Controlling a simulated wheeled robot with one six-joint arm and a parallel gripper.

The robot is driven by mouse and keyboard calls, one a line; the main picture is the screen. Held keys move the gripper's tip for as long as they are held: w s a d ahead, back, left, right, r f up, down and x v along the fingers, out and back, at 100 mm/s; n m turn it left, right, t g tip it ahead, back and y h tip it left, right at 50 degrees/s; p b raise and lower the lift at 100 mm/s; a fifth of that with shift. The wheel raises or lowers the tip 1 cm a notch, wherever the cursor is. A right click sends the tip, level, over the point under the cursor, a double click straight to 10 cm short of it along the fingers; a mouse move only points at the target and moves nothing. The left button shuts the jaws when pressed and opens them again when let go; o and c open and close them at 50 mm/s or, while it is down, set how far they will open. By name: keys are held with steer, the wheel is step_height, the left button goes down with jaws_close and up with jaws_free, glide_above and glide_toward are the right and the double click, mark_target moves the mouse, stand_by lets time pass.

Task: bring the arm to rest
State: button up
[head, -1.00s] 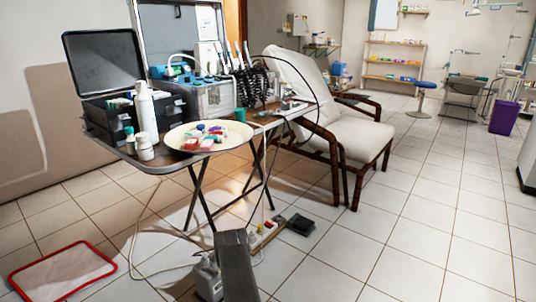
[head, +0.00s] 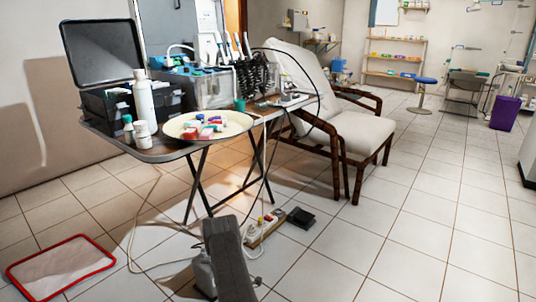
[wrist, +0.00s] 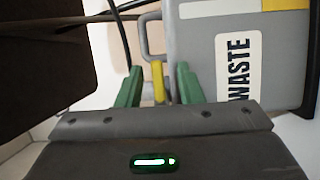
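My gripper (wrist: 158,88) shows in the wrist view with its two green fingers spread apart. A narrow yellow piece (wrist: 158,80) shows between the fingers, with a gap on each side; I cannot tell what it belongs to. Behind and to the right of the fingers is a grey container (wrist: 207,62) with a white "WASTE" label and a handle on its left side. In the head view a dark grey link of my arm rises at the bottom, in front of the folding table. The gripper itself does not show there.
The folding table (head: 160,154) carries a cream tray (head: 245,118) of small coloured items, a white bottle (head: 144,100) and equipment. A power strip (head: 265,232) and cables lie on the floor. A red-rimmed mat (head: 60,268) lies at left.

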steer(key=shift+f+m+g, duration=0.25)
steer(key=shift+m+g, duration=0.15)
steer(key=shift+m, duration=0.7)
steer(key=shift+s, duration=0.1)
steer(key=shift+d, duration=0.1)
